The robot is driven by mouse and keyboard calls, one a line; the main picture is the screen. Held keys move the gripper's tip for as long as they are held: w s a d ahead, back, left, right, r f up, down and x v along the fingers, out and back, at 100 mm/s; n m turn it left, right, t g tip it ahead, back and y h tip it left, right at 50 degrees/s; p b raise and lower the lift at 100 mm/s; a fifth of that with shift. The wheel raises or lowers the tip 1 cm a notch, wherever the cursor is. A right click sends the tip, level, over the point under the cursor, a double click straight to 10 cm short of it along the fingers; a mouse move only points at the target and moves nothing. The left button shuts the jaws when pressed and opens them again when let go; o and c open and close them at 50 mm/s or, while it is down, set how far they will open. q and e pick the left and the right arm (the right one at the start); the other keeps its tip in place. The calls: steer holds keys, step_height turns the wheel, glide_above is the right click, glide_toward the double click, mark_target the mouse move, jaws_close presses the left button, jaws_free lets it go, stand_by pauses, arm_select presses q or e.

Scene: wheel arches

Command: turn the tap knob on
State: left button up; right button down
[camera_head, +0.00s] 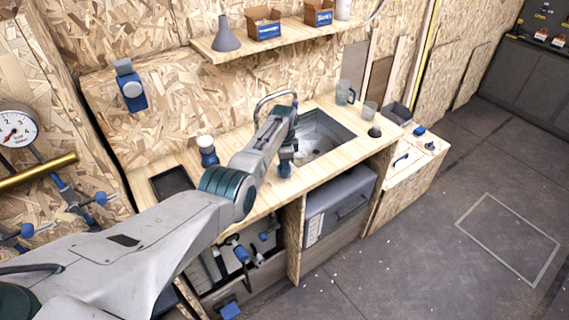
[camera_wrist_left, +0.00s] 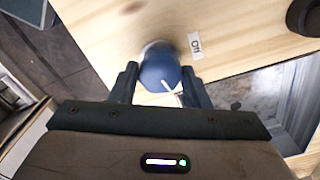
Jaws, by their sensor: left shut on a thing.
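The tap knob (camera_wrist_left: 160,72) is blue with a pale pointer line and sits between the fingers of my left gripper (camera_wrist_left: 158,92) in the left wrist view. The gripper is shut on it. A small "ON" label (camera_wrist_left: 196,45) is on the wood beside the knob. In the head view my left gripper (camera_head: 286,160) points down at the counter by the front left of the sink (camera_head: 322,138), and the knob is hard to tell from the fingers. The curved metal tap (camera_head: 268,97) rises behind my wrist. My right gripper is not in view.
The wooden counter (camera_head: 240,205) carries a blue soap-like bottle (camera_head: 207,155) left of my arm, and a jug (camera_head: 345,92) and a cup (camera_head: 369,111) at the right. A shelf (camera_head: 290,36) hangs above. Open floor (camera_head: 430,240) lies to the right.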

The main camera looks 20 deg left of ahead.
arm_select(q)
steer(key=shift+w+a+r+m, duration=0.1)
steer(key=shift+r+m, duration=0.1)
steer(key=shift+m, duration=1)
steer(key=o, duration=0.8)
steer(key=shift+r, duration=0.1)
steer(key=shift+o, duration=0.8)
steer(key=shift+r, duration=0.4)
step_height(320, 180, up, 10)
steer(key=b, duration=0.2)
steer(key=shift+f, duration=0.15)
